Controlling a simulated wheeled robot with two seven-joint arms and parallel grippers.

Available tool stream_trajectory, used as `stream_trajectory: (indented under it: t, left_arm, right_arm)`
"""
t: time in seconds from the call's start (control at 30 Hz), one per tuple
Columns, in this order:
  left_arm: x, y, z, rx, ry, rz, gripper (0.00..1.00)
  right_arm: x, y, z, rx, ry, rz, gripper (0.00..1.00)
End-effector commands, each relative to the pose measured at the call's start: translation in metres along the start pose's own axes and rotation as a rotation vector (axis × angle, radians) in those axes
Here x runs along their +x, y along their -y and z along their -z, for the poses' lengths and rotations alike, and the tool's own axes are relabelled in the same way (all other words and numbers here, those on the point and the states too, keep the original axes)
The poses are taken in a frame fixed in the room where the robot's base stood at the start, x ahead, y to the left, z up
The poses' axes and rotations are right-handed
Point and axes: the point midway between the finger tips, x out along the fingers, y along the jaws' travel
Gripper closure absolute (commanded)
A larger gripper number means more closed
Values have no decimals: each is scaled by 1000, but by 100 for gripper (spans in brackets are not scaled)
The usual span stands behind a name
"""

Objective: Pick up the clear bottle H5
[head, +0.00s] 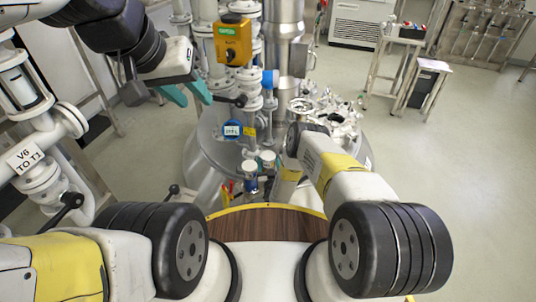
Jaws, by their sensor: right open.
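I cannot make out a clear bottle marked H5 in the head view. My left gripper (187,94) is raised at the upper left, in front of the reactor's pipework. Its two teal fingers are spread apart with nothing seen between them. My right arm reaches forward over the front of the reactor and bends down at its far end. Its fingers are hidden behind the arm.
The steel reactor vessel (210,150) stands ahead, with valves and a yellow box (233,40) above it. A pipe labelled V6 TO TJ (25,157) is close at the left. A side table (404,41) stands at the upper right. The floor (460,150) at right is clear.

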Motion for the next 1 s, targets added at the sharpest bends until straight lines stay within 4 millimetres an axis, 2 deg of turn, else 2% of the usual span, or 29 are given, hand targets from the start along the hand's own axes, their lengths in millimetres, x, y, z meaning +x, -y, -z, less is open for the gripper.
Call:
stream_trajectory:
  t: [0.23,0.53,1.0]
  left_arm:
    - [0,0,0,0,0,0,64]
    - [0,0,0,0,0,0,64]
    - [0,0,0,0,0,0,64]
  right_arm:
    - [1,0,0,0,1,0,41]
    - [1,0,0,0,1,0,100]
    - [2,0,7,1,-3,0,100]
